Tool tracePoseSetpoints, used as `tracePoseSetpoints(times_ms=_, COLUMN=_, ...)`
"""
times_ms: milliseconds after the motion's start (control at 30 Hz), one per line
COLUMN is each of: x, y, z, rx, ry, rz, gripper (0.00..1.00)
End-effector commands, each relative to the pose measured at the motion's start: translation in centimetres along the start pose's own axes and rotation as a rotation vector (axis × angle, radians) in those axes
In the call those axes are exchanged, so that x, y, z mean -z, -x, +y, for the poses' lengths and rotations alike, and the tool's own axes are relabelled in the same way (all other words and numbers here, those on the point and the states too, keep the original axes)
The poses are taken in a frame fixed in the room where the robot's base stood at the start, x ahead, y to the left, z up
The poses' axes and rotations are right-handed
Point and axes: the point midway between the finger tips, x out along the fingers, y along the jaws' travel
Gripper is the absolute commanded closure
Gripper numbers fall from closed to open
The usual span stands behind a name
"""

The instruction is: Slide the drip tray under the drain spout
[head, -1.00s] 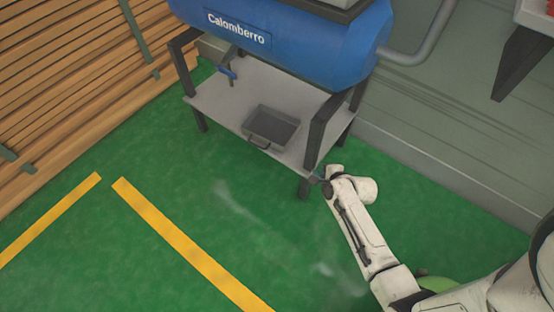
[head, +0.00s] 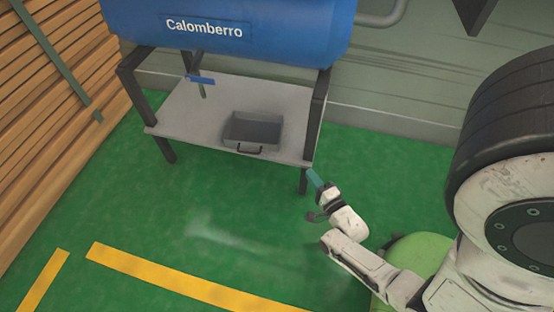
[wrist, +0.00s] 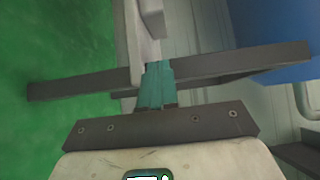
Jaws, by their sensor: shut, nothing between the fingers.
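The drip tray (head: 231,143) is a grey, open rectangular pan with a dark handle on its front side. It sits near the front edge of the shelf under the blue tank, right of the drain spout (head: 203,90), which has a blue valve handle (head: 201,80). The tray is not under the spout. My gripper (head: 314,177) has teal fingers, shut and empty, just outside the stand's right front leg and apart from the tray. In the wrist view the fingers (wrist: 156,85) point at a dark leg of the stand.
The grey shelf (head: 180,113) is bare left of the tray. The dark right front leg (head: 318,110) stands between my gripper and the shelf. The blue tank (head: 290,35) hangs above. The green floor (head: 150,215) in front is clear.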

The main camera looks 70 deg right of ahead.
Motion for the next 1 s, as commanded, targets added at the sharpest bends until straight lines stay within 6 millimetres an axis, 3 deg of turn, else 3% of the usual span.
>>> tracePoseSetpoints(times_ms=167, x=0.0, y=-1.4, z=0.0, rx=0.011, ry=-0.001, rz=-0.001, gripper=1.0)
tracePoseSetpoints(times_ms=633, x=-0.1, y=-10.2, z=0.2, rx=0.01, ry=-0.002, rz=0.0, gripper=1.0)
tracePoseSetpoints(times_ms=1000, x=-2.7, y=-12.7, z=-0.2, rx=0.007, ry=-0.002, rz=0.002, gripper=1.0)
